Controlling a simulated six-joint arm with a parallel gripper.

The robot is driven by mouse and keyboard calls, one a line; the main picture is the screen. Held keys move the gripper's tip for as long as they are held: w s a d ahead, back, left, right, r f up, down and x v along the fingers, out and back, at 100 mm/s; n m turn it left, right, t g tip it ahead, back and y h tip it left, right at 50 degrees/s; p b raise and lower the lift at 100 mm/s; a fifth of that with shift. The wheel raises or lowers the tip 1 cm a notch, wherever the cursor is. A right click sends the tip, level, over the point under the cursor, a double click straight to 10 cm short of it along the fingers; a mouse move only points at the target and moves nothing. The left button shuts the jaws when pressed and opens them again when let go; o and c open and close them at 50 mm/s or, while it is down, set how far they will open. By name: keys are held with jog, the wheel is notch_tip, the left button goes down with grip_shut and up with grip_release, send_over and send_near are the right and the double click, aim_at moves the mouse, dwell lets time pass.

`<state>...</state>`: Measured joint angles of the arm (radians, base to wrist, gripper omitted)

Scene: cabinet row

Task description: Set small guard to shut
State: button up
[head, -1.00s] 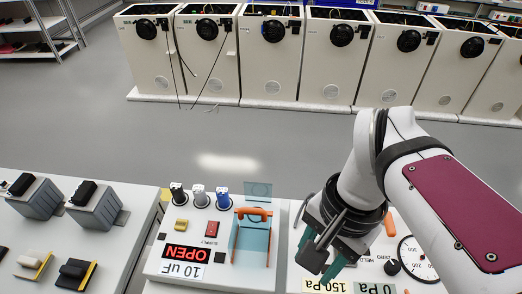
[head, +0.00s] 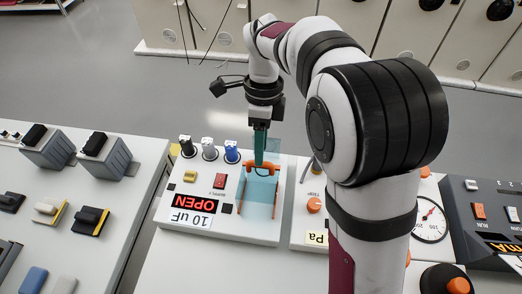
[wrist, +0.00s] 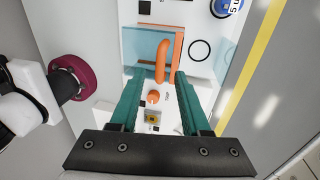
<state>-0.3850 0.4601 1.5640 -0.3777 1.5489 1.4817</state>
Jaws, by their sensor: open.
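The small guard (head: 259,190) is a clear blue pane on the white panel, with an orange handle (head: 249,166) at its far end. In the wrist view the guard (wrist: 143,50) and its orange handle (wrist: 162,62) show just beyond my fingertips. My gripper (head: 260,160) has teal fingers pointing down at the handle. In the wrist view my gripper (wrist: 157,76) is open and empty, with the handle in line with the gap between the fingers. I cannot tell whether a finger touches it. My fingers hide part of the handle in the head view.
The panel also has an OPEN display (head: 194,203), a red switch (head: 219,180) and several knobs, including a blue one (head: 231,152). A pressure gauge (head: 430,222) is to the right. Grey blocks (head: 104,158) stand at left. Bare floor lies behind the panels.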

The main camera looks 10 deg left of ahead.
aim_at(259, 186)
jog(key=shift+s+f, duration=0.25)
jog(key=shift+f, duration=1.05)
grip_shut()
dwell(0.4)
